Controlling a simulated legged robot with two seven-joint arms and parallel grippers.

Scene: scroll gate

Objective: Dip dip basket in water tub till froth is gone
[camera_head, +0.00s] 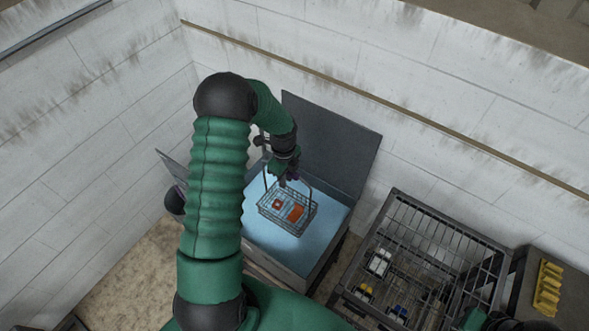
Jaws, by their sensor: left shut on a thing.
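The dip basket (288,209) is a small wire basket with a raised loop handle and orange-red pieces inside. It shows over the light blue water of the water tub (337,244), a box with grey panels standing up at its back and left. My left gripper (286,179) is above the basket, shut on its handle. I cannot tell whether the basket's bottom touches the water. No froth can be made out on the visible water. My right gripper is not clearly in view; a green and black part of my arm shows at the bottom right.
A large wire rack (434,245) with several small items stands right of the tub. A yellow object (548,288) lies on a dark surface at the far right. A dark round container (174,202) is left of the tub. Pale block walls close off the back and left.

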